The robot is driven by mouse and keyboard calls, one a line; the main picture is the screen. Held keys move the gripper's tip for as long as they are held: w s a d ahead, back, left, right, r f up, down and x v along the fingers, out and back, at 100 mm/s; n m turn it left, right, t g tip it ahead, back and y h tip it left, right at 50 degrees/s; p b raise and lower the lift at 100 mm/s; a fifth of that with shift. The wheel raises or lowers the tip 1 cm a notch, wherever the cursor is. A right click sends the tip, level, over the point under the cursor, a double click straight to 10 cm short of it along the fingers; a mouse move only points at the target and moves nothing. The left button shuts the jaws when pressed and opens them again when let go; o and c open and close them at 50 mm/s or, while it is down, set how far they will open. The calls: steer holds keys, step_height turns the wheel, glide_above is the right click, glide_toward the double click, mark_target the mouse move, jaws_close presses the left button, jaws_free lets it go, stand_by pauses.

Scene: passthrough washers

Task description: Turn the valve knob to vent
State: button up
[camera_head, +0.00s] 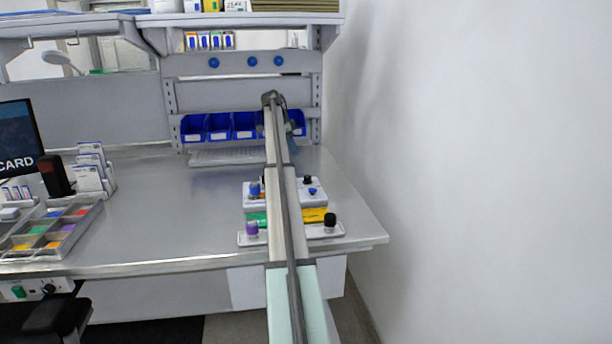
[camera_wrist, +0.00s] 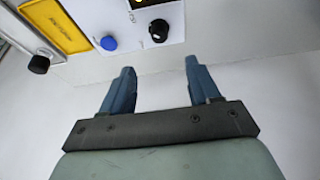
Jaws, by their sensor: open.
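The likely valve knob is a black knob (camera_wrist: 159,30) with a white mark, on a white panel at the top of the wrist view. In the head view a black knob (camera_head: 307,180) sits at the back of the white panel (camera_head: 319,199), beside a blue knob (camera_head: 312,190). The blue knob also shows in the wrist view (camera_wrist: 108,43). The small lettering around the black knob is too small to read. My gripper (camera_wrist: 160,68) is open and empty, its two blue fingers apart from the knob. In the head view my arm hides part of the panel.
A yellow plate (camera_head: 315,215), a larger black knob (camera_head: 330,220), a purple knob (camera_head: 252,228) and another blue knob (camera_head: 254,189) stand close by. Blue bins (camera_head: 219,127) are behind. A sorting tray (camera_head: 50,229) is at left. The middle-left table (camera_head: 165,205) is clear.

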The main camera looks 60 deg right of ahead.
mark_target(307, 176)
steer(key=x, duration=1.4)
steer(key=shift+s+r, duration=0.15)
steer(key=shift+s, duration=0.05)
steer(key=c, duration=1)
